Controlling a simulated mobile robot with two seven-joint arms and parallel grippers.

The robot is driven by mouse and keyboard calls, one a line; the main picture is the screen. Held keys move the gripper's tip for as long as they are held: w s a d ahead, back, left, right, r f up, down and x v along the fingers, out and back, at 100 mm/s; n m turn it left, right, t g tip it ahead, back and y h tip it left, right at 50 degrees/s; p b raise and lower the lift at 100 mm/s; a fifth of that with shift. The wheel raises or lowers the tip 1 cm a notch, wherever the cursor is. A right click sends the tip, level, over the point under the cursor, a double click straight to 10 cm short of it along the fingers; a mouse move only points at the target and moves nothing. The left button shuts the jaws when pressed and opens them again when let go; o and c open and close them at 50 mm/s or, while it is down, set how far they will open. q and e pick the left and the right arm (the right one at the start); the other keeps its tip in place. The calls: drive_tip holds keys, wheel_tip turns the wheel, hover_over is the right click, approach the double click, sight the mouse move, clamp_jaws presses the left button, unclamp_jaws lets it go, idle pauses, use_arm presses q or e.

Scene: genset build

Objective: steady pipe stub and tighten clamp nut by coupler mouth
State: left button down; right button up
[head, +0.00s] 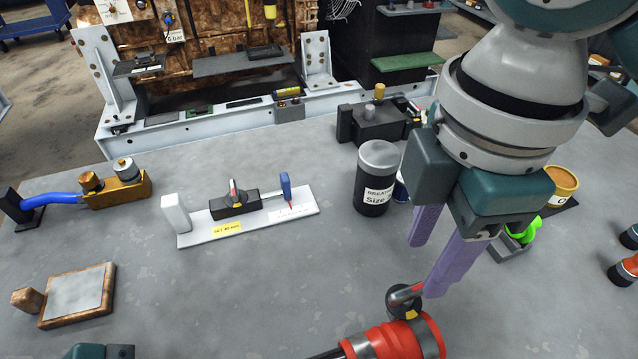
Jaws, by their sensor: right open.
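A red coupler or pipe piece (395,340) with a darker band lies at the bottom edge, partly cut off. A dark round clamp part (403,301) with a short red and grey bar stands on its upper side. A dark rod (325,355) shows at the red piece's left end; I cannot tell whether it is the pipe stub. My right gripper (425,268) is open, its two purple fingers pointing down. One fingertip appears close to the clamp part; I cannot tell if they touch. A teal piece (98,352) at the bottom left seems to belong to my left gripper; its fingers are out of frame.
A black canister (375,185) stands left of my right gripper. A white board (255,215) with a gauge tool lies mid-table. A brass fitting (115,185) with blue hose and a wooden-framed block (75,297) are at left.

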sight(410, 290)
drive_tip(key=shift+f, duration=3.45)
clamp_jaws()
